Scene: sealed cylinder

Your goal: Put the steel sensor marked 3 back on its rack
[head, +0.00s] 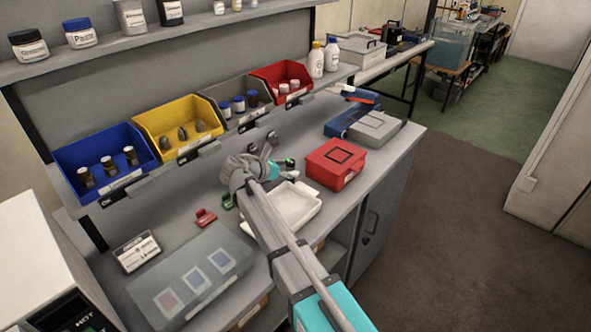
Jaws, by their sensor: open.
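My gripper (262,144) is at the end of my arm, over the back of the bench and in front of the bins. Its two dark fingers look apart, with nothing visible between them. I cannot make out a steel sensor marked 3; no number is legible at this size. A small red holder-like piece (206,217) stands on the bench left of my arm. A similar green piece (228,201) is partly hidden by the arm. A small dark and green piece (290,162) is right of the wrist. I cannot tell which is the rack.
A white tray (310,212) lies partly behind my arm, with a red box (336,164) to its right. Blue (80,180), yellow (160,150), grey and red bins line the back. A translucent case (170,275) and a label card (137,252) lie front left.

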